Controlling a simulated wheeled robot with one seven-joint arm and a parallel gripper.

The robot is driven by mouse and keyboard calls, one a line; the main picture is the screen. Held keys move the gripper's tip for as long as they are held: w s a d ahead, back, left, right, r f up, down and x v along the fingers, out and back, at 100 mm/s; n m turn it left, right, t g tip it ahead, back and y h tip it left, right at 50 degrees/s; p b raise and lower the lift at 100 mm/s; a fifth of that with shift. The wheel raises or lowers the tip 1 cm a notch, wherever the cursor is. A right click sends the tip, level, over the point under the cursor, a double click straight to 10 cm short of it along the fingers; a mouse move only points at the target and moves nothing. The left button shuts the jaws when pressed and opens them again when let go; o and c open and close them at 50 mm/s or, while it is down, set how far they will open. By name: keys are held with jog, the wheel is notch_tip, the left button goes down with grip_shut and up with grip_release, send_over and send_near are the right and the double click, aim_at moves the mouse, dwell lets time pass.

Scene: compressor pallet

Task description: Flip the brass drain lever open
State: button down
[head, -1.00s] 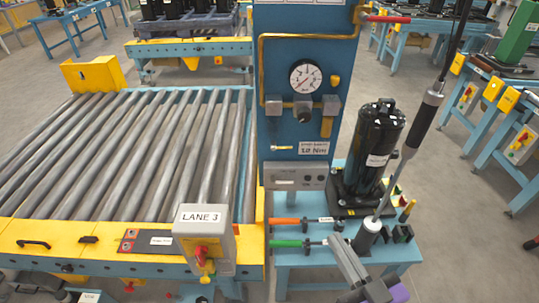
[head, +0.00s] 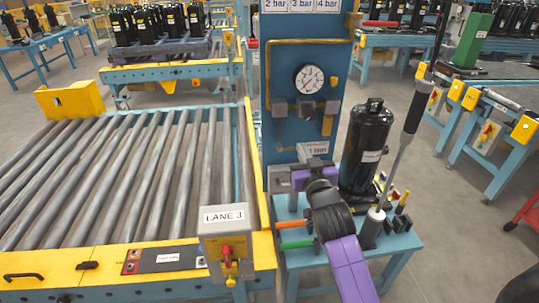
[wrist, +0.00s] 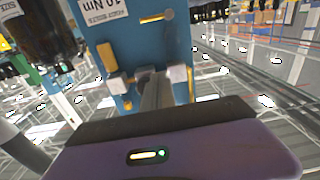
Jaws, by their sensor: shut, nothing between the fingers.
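A small brass lever (head: 287,149) lies level on the blue panel (head: 278,128), below the gauge and left of a torque label. I take it for the drain lever. In the wrist view, where the panel appears upside down, the lever (wrist: 153,18) shows near the top with a round grey end at its right. My gripper (wrist: 155,92) is shut and empty, its grey fingers pointing toward the panel. The lever is apart from the fingertips in that picture. In the head view my purple wrist stands before the lower panel and hides part of the label; the fingertips are hard to make out.
A round gauge (head: 308,78) and grey blocks with a yellow-brass part (head: 327,125) stick out above the lever. A black compressor (head: 367,148) stands right of the panel.

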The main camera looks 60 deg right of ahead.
notch_tip(320, 180, down, 2)
jog(key=shift+a+f+g, duration=0.1)
jog(key=shift+a+g, duration=0.05)
jog(key=shift+g, duration=0.25)
jog(key=w+d+f+p, duration=0.1)
jog(key=w+d+f, duration=0.3)
jog(key=w+d, duration=0.2)
jog(key=shift+w+d+f, duration=0.2)
jog(key=shift+w+d, duration=0.2)
jog(key=shift+d, duration=0.75)
